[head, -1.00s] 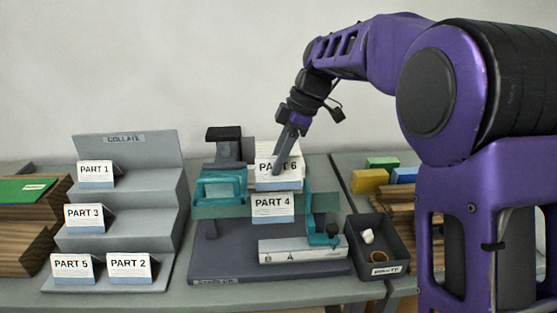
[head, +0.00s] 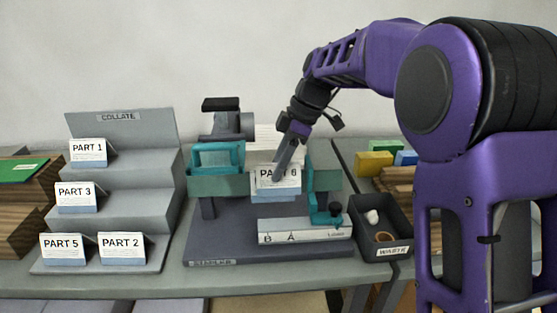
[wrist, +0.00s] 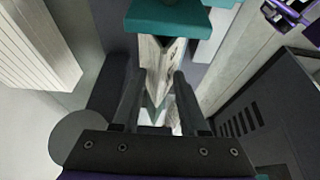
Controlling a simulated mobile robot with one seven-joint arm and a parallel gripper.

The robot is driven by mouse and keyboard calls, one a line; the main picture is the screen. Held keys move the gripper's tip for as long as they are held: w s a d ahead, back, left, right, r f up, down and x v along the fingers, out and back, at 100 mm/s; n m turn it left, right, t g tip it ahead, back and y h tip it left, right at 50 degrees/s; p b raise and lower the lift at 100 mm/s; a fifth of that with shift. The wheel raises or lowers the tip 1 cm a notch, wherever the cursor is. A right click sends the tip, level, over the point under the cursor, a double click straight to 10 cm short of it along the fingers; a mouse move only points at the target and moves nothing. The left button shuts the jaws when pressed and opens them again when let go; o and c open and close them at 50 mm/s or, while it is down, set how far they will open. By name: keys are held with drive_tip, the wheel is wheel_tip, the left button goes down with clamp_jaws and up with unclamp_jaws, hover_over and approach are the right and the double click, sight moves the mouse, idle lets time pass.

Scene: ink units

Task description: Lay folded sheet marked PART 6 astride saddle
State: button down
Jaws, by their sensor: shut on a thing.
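My gripper (head: 277,178) is shut on the white folded sheet marked PART 6 (head: 265,183), which has a blue lower band. In the head view the sheet hangs in front of the green-grey bar of the stapler (head: 207,186), apparently the saddle. I cannot tell whether it touches the bar. In the wrist view the folded sheet (wrist: 160,68) is between my two fingers, its far end near a teal block (wrist: 168,18). The sheet marked PART 4 is not visible now; PART 6 may cover it.
A grey stepped COLLATE rack (head: 122,117) at left holds PART 1, PART 3, PART 5 and PART 2. A white stack (head: 265,135) stands behind my gripper. A teal clamp (head: 321,215) and a dark waste bin (head: 393,249) are to the right.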

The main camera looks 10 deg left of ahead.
drive_tip(key=shift+f, duration=0.3)
idle(0.4)
drive_tip(key=shift+c, duration=1.8)
unclamp_jaws()
drive_tip(key=shift+r, duration=0.15)
drive_tip(key=shift+r+p, duration=3.1)
drive_tip(key=shift+r, duration=0.8)
